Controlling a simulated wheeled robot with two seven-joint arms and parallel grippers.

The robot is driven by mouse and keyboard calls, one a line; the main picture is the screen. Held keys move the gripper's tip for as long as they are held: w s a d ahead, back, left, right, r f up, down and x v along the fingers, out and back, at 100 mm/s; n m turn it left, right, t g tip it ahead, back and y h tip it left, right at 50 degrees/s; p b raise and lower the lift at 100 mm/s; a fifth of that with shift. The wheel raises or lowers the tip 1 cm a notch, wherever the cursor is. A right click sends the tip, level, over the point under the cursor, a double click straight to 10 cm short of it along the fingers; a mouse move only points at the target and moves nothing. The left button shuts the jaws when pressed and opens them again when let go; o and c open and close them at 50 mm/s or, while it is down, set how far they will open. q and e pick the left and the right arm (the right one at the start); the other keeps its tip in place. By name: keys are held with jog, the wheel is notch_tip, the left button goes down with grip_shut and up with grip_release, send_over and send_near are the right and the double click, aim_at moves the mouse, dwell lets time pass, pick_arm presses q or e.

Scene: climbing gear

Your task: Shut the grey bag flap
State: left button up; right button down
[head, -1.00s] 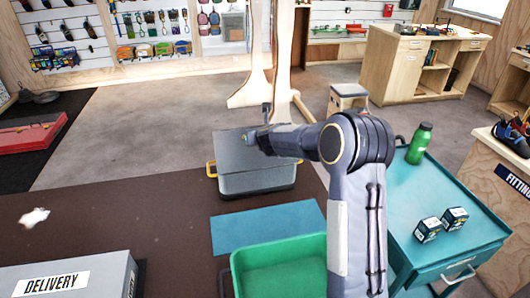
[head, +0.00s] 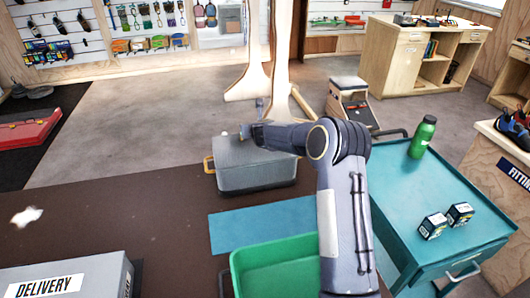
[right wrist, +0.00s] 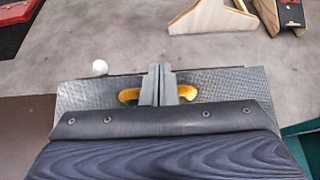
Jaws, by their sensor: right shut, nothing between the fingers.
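The grey bag (head: 255,178) sits on the dark brown surface in the head view, with a yellow handle (head: 208,164) at its left side. Its grey flap (head: 228,152) lies over the top and looks nearly level; whether it is fully down I cannot tell. My right gripper (head: 243,131) is at the flap's far left part, partly hidden by its own arm. In the right wrist view my right gripper (right wrist: 160,72) is shut and empty over the textured grey bag (right wrist: 225,84), with yellow parts (right wrist: 187,92) showing on both sides of the fingers. My left gripper is not in view.
A teal mat (head: 235,230) and a green bin (head: 250,275) lie nearer than the bag. A grey delivery box (head: 90,275) stands at lower left. A teal cart (head: 400,190) with a green bottle (head: 423,136) stands right.

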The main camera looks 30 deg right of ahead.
jog(key=shift+w+f, duration=0.15)
jog(key=shift+f, duration=0.15)
jog(key=shift+r, duration=0.1)
dwell(0.4)
